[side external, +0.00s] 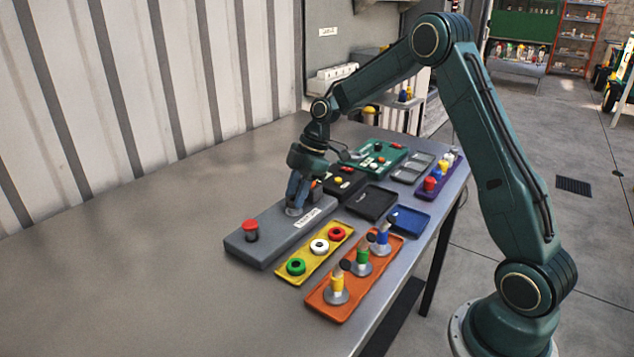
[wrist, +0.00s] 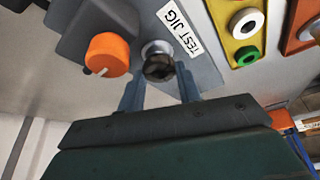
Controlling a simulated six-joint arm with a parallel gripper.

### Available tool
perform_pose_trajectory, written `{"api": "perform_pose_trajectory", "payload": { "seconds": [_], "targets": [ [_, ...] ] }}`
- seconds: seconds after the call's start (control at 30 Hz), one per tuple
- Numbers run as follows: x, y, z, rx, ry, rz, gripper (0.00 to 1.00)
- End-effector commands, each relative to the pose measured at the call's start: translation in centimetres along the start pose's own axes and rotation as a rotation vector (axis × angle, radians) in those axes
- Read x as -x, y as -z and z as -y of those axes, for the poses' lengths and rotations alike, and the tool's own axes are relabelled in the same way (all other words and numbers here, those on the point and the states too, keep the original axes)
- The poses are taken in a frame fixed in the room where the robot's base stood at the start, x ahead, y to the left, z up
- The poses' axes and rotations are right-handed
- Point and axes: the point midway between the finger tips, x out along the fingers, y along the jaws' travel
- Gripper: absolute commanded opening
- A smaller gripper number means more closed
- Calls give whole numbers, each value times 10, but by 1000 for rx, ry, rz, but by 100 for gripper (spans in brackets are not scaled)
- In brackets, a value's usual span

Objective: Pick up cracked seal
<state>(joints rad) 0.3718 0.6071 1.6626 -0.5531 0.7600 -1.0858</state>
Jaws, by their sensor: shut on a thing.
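My gripper (side external: 294,200) points down over the grey test jig (side external: 272,238). In the wrist view its two fingers (wrist: 159,84) are closed around a dark round-topped fitting (wrist: 159,67). A pale metal round base (side external: 294,211) shows beneath the fingers on the jig; the rest of the fitting is hidden by them. On the yellow tray (side external: 315,262) lie a green ring seal (side external: 296,267), a white one (side external: 319,246) and a red one (side external: 337,234). I cannot make out a crack on any seal.
A red button (side external: 251,229) stands on the jig's near end. An orange tray (side external: 345,306) holds upright fittings. An orange knob (wrist: 107,55) is close to my fingers. Black (side external: 371,203) and blue (side external: 408,219) trays lie to the right. The table's left is clear.

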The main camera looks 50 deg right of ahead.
Motion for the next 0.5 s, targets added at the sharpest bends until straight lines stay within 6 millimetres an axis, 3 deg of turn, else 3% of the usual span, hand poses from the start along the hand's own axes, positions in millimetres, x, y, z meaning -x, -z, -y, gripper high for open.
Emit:
{"api": "perform_pose_trajectory", "payload": {
  "seconds": [0.27, 0.5],
  "targets": [
    [29, 12, -1, 1, -4, -1, 13],
    [75, 30, -1, 3, -6, -1, 13]
  ]
}}
